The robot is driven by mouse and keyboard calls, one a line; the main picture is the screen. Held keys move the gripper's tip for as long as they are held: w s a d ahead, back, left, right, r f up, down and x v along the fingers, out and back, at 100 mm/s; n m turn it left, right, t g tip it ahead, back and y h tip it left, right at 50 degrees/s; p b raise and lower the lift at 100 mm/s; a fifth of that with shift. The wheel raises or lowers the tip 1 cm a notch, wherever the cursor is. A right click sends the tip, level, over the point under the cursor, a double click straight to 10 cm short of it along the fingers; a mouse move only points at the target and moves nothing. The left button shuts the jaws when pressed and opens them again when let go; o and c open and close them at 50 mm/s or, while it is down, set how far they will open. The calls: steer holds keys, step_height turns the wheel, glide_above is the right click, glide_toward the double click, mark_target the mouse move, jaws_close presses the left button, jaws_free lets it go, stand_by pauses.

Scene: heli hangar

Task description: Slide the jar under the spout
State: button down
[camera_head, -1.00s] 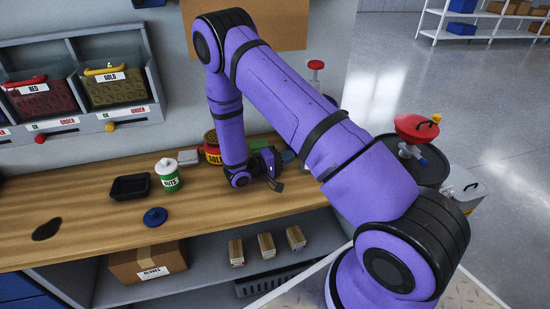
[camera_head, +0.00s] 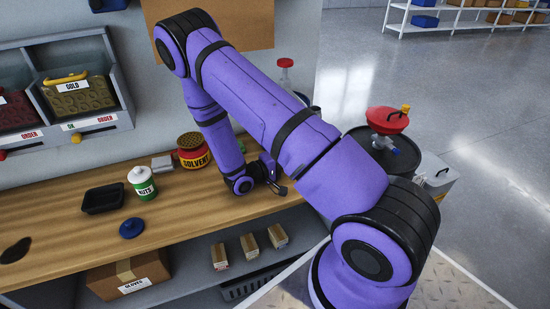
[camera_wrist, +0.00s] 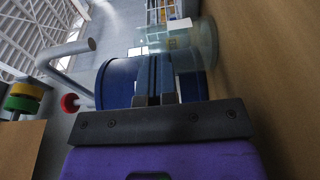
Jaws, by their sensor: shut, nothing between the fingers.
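In the wrist view, a clear glass jar (camera_wrist: 205,42) stands just beyond my gripper, with a dark blue round part (camera_wrist: 117,82) beside it; I cannot tell if they are one piece. A bent grey pipe like a spout (camera_wrist: 66,54) is at the left, its open end pointing toward the bench side. My gripper (camera_wrist: 155,62) is shut and empty, its fingers in front of the blue part; contact is unclear. In the head view my gripper (camera_head: 274,178) is low over the bench's right end, partly hidden by my arm. A green-white NUTS jar (camera_head: 143,184) stands farther left.
A yellow-red SOLVENT can (camera_head: 193,154) stands left of my forearm. A black tray (camera_head: 103,198) and blue lid (camera_head: 131,228) lie on the wooden bench (camera_head: 190,216). A red-topped vessel (camera_head: 285,73) is behind my arm. A red funnel (camera_head: 387,120) stands over a dark drum at right.

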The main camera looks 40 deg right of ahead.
stand_by(0.4)
steer(key=w+a, duration=0.3)
steer(key=shift+w+a, duration=0.1)
steer(key=shift+a, duration=0.15)
steer(key=a, duration=0.9)
steer(key=shift+w, duration=0.25)
steer(key=c, duration=1.8)
jaws_free()
steer(key=shift+c, duration=0.2)
